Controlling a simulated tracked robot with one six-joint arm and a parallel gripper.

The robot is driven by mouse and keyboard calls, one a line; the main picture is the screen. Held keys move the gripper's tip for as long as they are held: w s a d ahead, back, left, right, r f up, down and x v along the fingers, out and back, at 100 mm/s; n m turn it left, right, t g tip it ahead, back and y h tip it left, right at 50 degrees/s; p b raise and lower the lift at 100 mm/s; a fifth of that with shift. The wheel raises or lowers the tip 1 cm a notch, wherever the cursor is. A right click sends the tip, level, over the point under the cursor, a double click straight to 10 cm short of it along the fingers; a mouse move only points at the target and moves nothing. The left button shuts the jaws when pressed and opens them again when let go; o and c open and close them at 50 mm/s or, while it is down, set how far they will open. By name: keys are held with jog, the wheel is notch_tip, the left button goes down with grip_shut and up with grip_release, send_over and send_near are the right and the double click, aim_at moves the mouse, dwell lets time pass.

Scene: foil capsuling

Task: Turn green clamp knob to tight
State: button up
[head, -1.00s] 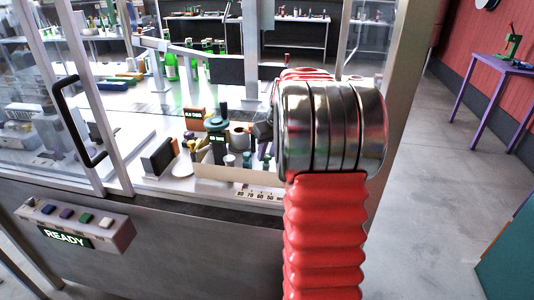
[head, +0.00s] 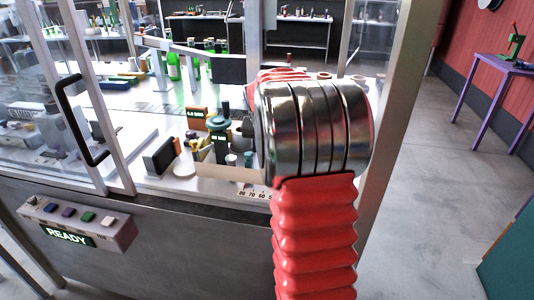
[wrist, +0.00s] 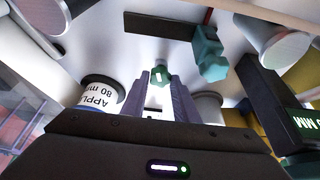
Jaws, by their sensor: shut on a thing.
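In the wrist view my gripper (wrist: 161,92) has two purple-grey fingers that close on a small green knob (wrist: 159,75) with a pale mark. I take it for the green clamp knob; its setting is too small to read. A second, faceted green piece (wrist: 209,55) on a reddish rod stands apart to the right of the fingers. In the head view my red and steel arm hides the gripper and the held knob.
The panel (head: 75,225) reads READY. A cabinet frame post (head: 385,110) stands right of my arm. Green bottles (head: 172,66) stand further back.

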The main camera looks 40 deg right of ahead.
jog(key=shift+m+g+h, duration=0.4)
jog(key=shift+m+g, duration=0.2)
jog(key=shift+m, duration=1.2)
jog(key=o, duration=1.1)
jog(key=v, duration=1.3)
jog(key=shift+w+r, duration=0.15)
jog(key=shift+r, duration=0.25)
